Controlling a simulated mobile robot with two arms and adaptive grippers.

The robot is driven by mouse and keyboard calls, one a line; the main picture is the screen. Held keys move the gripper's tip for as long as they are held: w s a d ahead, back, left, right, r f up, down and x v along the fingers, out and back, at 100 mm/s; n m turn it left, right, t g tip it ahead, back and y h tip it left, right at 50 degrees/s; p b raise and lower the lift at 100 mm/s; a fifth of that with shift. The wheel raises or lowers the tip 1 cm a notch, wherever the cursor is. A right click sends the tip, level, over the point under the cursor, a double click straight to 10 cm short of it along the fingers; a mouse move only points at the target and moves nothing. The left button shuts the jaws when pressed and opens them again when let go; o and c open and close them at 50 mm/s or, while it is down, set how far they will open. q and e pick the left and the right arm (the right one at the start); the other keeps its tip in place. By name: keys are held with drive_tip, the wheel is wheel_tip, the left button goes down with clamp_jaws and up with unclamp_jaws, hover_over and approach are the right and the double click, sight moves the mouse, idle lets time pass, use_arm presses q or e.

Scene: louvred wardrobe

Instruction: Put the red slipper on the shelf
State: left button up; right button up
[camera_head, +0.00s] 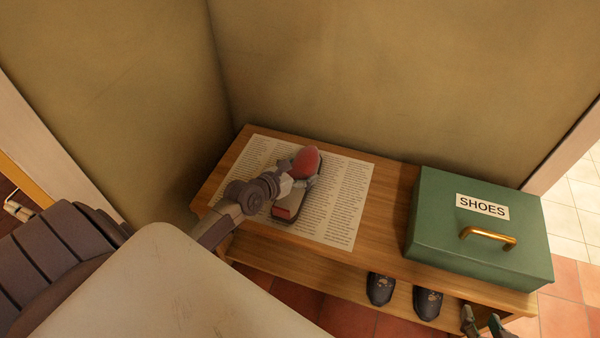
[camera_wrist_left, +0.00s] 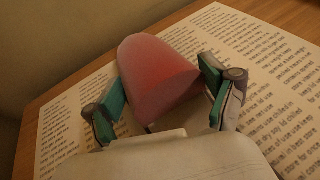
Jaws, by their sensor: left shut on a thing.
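The red slipper (camera_head: 307,162) is at the printed paper sheet on the top board of the wooden shelf (camera_head: 392,215). Its rounded red toe points to the back, and its dark sole end shows nearer me. My left gripper (camera_head: 300,178) is shut on the slipper. In the left wrist view the slipper (camera_wrist_left: 155,75) sits between the two green-padded fingers (camera_wrist_left: 160,105). I cannot tell whether its whole sole touches the paper.
A green box (camera_head: 480,260) labelled SHOES, with a brass handle, stands on the right of the shelf top. A pair of dark slippers (camera_head: 381,288) is on the lower level. The paper sheet (camera_head: 345,205) covers the left of the top. Walls close the back and left.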

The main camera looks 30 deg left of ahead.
use_arm(q)
drive_tip(key=shift+f, duration=0.1)
idle(0.3)
drive_tip(key=o, duration=1.1)
drive_tip(key=shift+c, duration=0.2)
